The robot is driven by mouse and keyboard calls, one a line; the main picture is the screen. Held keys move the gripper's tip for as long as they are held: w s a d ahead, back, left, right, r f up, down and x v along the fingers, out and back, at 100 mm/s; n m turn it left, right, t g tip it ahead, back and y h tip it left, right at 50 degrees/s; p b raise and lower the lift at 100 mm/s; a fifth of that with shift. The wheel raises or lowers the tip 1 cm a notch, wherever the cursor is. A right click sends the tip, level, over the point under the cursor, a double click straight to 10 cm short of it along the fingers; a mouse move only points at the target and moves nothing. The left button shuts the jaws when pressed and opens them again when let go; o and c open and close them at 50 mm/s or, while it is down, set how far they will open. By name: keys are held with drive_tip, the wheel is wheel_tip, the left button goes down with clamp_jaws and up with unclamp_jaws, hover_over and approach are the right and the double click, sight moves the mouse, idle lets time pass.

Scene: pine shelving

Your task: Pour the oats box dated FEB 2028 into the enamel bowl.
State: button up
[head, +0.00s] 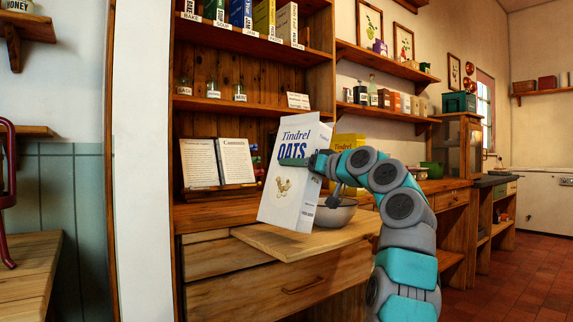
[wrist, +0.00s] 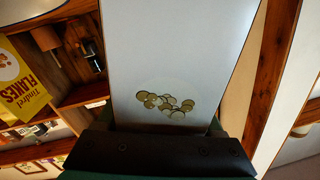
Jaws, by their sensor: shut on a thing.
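My gripper (head: 318,163) is shut on a white oats box (head: 290,190) with blue "Tindrel OATS" lettering. The box is tilted and held above the pull-out wooden board. In the wrist view the box (wrist: 175,60) fills the middle, with a picture of round flakes near the dark gripper edge (wrist: 160,150). No date on it is legible. A grey bowl (head: 338,214) stands on the board to the right of and behind the box, partly hidden by the box and my arm. I cannot see into the bowl.
A yellow box (head: 347,142) stands behind the oats box; its "Tindrel FLAKES" label shows in the wrist view (wrist: 24,80). An open book (head: 218,162) stands at left on the counter. Small jars (head: 213,90) and several boxes (head: 240,14) fill the shelves above. The board (head: 300,242) is clear at its front.

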drive_tip(key=shift+w, duration=0.1)
idle(0.3)
drive_tip(key=s+a+r+n, duration=0.1)
drive_tip(key=a, duration=0.1)
drive_tip(key=s+a+r+n, duration=0.1)
drive_tip(key=s+r+n, duration=0.1)
drive_tip(key=shift+s+a+r+n, duration=0.1)
drive_tip(key=shift+s+a+n, duration=0.15)
drive_tip(key=shift+a+n, duration=0.1)
